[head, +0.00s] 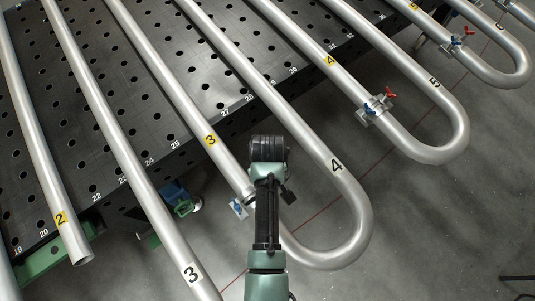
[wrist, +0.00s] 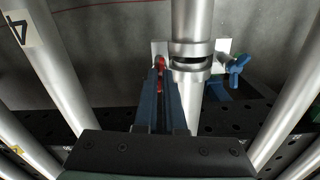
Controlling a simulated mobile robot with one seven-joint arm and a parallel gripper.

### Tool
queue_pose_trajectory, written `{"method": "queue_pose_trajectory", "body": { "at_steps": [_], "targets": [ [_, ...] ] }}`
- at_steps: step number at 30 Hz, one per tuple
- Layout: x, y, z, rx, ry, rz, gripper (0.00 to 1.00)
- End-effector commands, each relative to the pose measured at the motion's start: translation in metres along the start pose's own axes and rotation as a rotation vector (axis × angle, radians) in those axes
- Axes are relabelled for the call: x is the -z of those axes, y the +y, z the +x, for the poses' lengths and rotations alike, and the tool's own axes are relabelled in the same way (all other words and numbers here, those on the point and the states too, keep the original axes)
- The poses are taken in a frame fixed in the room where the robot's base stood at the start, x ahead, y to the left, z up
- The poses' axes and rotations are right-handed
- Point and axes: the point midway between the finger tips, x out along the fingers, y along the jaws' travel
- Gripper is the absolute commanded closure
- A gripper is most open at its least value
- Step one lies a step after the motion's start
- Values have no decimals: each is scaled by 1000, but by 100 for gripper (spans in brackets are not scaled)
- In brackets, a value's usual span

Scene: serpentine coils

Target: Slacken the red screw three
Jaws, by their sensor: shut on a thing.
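The red screw three (wrist: 161,63) shows in the wrist view on the left side of a clamp around the pipe. My gripper (wrist: 159,78) has its blue fingers close together on it, with red showing at their tips. The clamp (wrist: 188,62) has a visible gap in its collar. A blue screw (wrist: 237,66) sits on the clamp's other side, apart from my fingers. In the head view, my wrist covers the red screw and part of the clamp. The blue screw (head: 238,208) shows there beside the pipe with the yellow 3 label (head: 210,140).
Bent metal pipes run across a black perforated table (head: 110,90) and overhang its edge. A pipe bend (head: 362,225) curves close to the right of my arm. Another clamp (head: 374,107) with red and blue screws is farther right. The grey floor (head: 440,220) is open at lower right.

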Motion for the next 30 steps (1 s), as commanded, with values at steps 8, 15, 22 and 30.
{"method": "queue_pose_trajectory", "body": {
  "at_steps": [8, 15, 22, 30],
  "targets": [
    [-1, -1, 2, 2, -3, -2, 100],
    [-2, -1, 2, 3, -4, -1, 62],
    [-1, -1, 2, 2, -2, -1, 62],
    [0, 0, -8, 0, 1, -1, 62]
  ]
}}
